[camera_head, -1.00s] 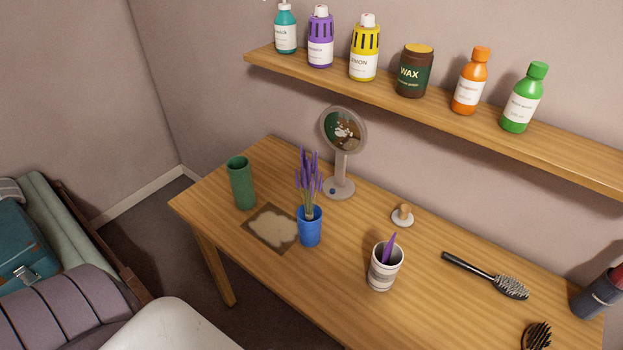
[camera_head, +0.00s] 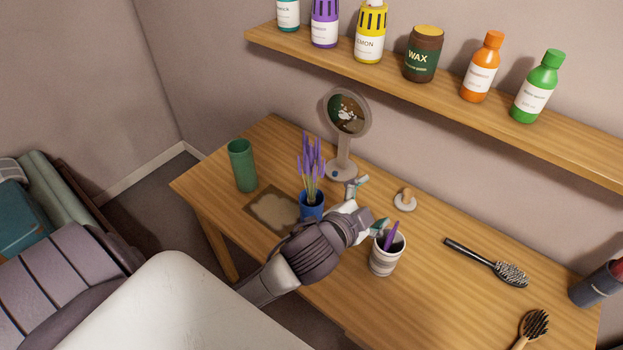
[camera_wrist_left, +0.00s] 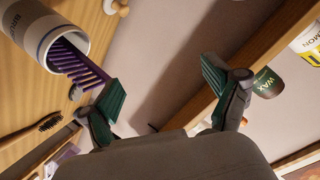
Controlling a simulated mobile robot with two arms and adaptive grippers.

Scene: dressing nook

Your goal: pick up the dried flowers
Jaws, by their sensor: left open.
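The dried flowers (camera_head: 311,155) are purple lavender stems standing in a blue cup (camera_head: 313,204) on the wooden table. My left gripper (camera_head: 367,206) is over the table, to the right of the blue cup and just behind the striped white cup. Its jaws are open and empty, and my left arm hides part of the blue cup. In the left wrist view my left gripper (camera_wrist_left: 160,88) shows two spread green-padded fingers. A purple comb (camera_wrist_left: 78,62) in the white cup (camera_wrist_left: 56,30) is close to one finger there. The flowers do not show in that view. My right gripper is out of view.
The wooden table (camera_head: 440,295) also carries a green vase (camera_head: 242,166), a round mirror (camera_head: 346,115), a small stand (camera_head: 404,200), and hairbrushes (camera_head: 487,262). A shelf (camera_head: 400,88) with several bottles hangs above. A white rounded surface (camera_head: 180,300) is in front.

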